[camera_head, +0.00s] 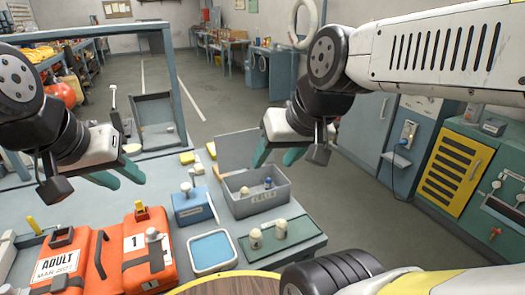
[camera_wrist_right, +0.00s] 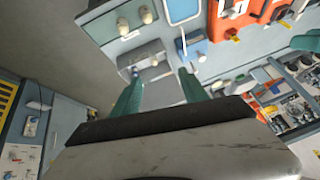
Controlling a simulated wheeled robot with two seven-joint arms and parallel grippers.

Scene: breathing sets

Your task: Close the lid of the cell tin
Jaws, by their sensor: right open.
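My right gripper (camera_head: 279,157) is open above the tin's back right, partly overlapping the lid in the head view. In the right wrist view its two green fingers (camera_wrist_right: 160,88) are apart, with the grey lid (camera_wrist_right: 163,92) showing between them; contact cannot be told. My left gripper (camera_head: 117,176) is open, above the table's left part.
Left of the tin are a blue box (camera_head: 191,207) and a blue-lined tray (camera_head: 212,250). Orange packs (camera_head: 148,250) lie at left. A grey open bin (camera_head: 157,120) stands behind.

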